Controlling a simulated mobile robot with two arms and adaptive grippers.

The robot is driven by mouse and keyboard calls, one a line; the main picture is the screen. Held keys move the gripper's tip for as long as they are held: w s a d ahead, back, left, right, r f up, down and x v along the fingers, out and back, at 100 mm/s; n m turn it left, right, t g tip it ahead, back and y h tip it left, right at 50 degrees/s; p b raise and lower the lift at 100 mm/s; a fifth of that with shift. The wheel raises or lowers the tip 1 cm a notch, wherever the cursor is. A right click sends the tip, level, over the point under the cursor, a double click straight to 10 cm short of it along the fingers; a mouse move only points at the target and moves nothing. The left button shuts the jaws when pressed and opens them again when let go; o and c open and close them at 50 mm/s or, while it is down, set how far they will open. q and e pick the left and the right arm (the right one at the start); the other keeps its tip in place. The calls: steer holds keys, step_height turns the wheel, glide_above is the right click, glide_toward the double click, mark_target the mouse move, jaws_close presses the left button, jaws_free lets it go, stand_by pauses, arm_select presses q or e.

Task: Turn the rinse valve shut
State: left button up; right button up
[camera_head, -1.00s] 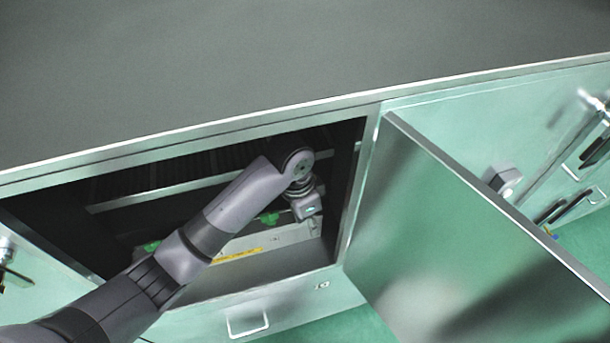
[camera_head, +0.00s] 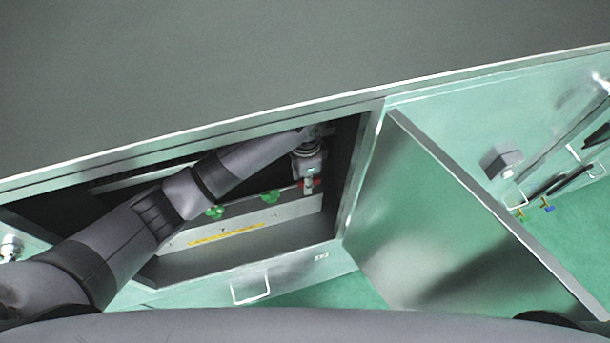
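My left arm reaches into the open cabinet, and my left gripper (camera_head: 308,186) points down near its right inner wall. A small red valve handle (camera_head: 316,182) shows right at the fingertips, mostly covered by them. I cannot tell whether the fingers touch it or how far they are apart. Two green valve handles, one left (camera_head: 214,212) and one nearer (camera_head: 271,196), sit in the same row to the left of the red one, above a pale panel (camera_head: 270,222). No readable label shows which valve is the rinse valve. My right gripper is out of view.
The cabinet door (camera_head: 440,220) stands open on the right, close to the gripper's side. The grey worktop (camera_head: 250,70) overhangs the opening. A yellow strip (camera_head: 227,234) marks the panel. A drawer handle (camera_head: 250,290) is below.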

arm_select(q)
jaws_close()
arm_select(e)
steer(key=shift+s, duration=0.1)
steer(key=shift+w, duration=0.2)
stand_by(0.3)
